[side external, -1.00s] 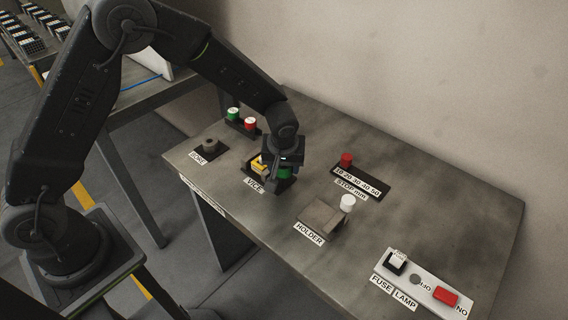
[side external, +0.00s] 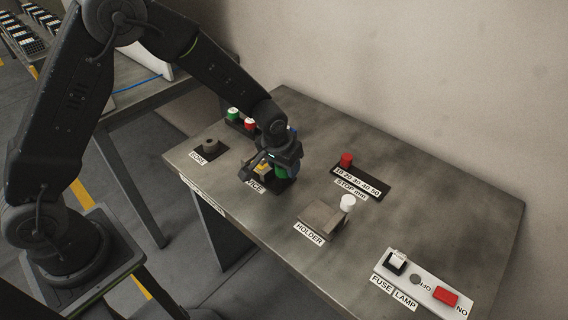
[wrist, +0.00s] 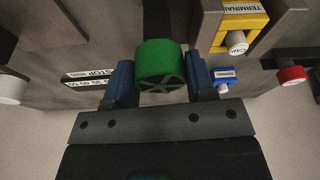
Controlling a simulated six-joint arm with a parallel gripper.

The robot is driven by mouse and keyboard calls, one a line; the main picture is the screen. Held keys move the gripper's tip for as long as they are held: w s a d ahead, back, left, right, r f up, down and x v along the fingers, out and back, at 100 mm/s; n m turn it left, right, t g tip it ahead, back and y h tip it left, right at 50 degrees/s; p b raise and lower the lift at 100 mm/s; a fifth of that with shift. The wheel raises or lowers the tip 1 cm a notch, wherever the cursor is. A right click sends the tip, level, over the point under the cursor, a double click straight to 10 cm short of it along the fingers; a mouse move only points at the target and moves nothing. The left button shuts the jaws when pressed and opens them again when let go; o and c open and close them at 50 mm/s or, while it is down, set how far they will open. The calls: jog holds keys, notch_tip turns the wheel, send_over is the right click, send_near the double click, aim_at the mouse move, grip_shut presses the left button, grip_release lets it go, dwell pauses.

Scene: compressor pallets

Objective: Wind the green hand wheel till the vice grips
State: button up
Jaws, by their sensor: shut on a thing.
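The green hand wheel (wrist: 160,65) sits between the two blue fingers of my gripper (wrist: 162,85) in the wrist view, and the gripper is shut on it. In the side view the wheel (side external: 282,172) shows partly below my gripper (side external: 285,165), on the vice at the table's left part. A yellow block (side external: 262,167) stands at the vice beside the wheel. In the wrist view this yellow block (wrist: 240,25) carries a TERMINAL label and a white cap. My gripper hides much of the vice, and I cannot tell whether its jaws touch the block.
A grey bore post (side external: 210,146) stands left of the vice. Green (side external: 233,113) and red (side external: 250,123) pieces stand behind it. The red stop knob (side external: 346,159), the holder (side external: 320,217) and the fuse and lamp panel (side external: 420,283) lie to the right, with bare table between.

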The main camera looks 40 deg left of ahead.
jog(key=shift+m, duration=0.5)
jog(key=m+h, duration=0.1)
jog(key=m, duration=0.2)
jog(key=shift+m, duration=0.3)
jog(key=shift+m+g+h, duration=0.3)
jog(key=shift+m+h, duration=0.3)
jog(key=shift+m, duration=1.3)
jog(key=o, duration=1)
